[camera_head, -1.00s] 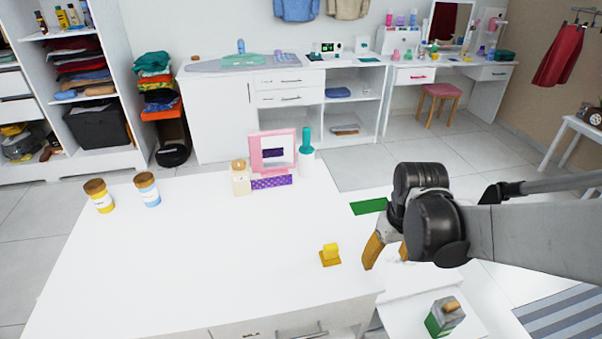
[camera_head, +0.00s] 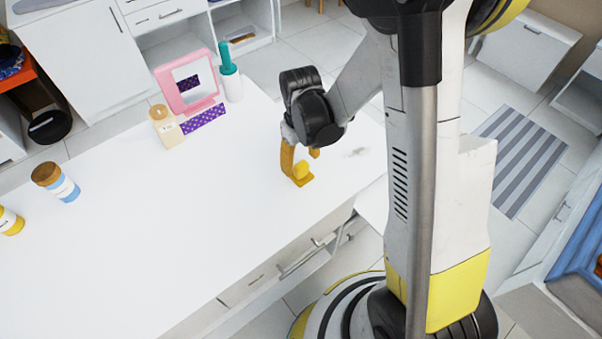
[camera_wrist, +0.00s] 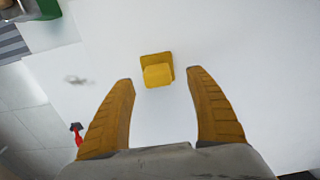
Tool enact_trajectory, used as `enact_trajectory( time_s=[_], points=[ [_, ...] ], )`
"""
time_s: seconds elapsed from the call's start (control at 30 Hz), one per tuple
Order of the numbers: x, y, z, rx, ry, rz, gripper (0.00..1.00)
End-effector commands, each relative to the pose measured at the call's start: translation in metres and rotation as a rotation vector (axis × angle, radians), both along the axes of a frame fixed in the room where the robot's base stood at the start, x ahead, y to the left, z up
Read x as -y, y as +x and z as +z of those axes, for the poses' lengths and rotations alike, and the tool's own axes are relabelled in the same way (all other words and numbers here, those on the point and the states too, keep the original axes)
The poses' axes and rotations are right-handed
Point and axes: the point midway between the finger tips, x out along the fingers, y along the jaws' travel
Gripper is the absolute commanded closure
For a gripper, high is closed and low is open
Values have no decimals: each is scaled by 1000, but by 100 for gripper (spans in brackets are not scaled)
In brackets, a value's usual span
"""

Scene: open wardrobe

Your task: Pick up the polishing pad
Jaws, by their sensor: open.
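The polishing pad (camera_head: 302,175) is a small yellow block on a flat, darker yellow square base. It rests on the white tabletop near the table's front edge. In the wrist view the pad (camera_wrist: 157,70) lies just beyond my fingertips, roughly centred between them. My gripper (camera_head: 299,160) has two orange-brown fingers and is right at the pad in the head view. In the wrist view my gripper (camera_wrist: 159,76) is open, with nothing between its fingers. I cannot tell from these views whether a finger touches the pad.
Two jars sit at left, one blue-labelled (camera_head: 56,182). Table around the pad is clear. A red-handled item (camera_wrist: 77,133) shows at lower left.

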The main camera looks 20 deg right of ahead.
Motion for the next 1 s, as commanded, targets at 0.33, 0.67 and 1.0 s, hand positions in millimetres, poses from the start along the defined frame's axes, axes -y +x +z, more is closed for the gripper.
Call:
enact_trajectory(
  time_s=[0.33, 0.67, 1.0],
  points=[
    [5, 3, -45, 0, 0, 0, 35],
    [5, 3, -43, 0, 0, 0, 86],
    [5, 3, -43, 0, 0, 0, 88]
  ],
)
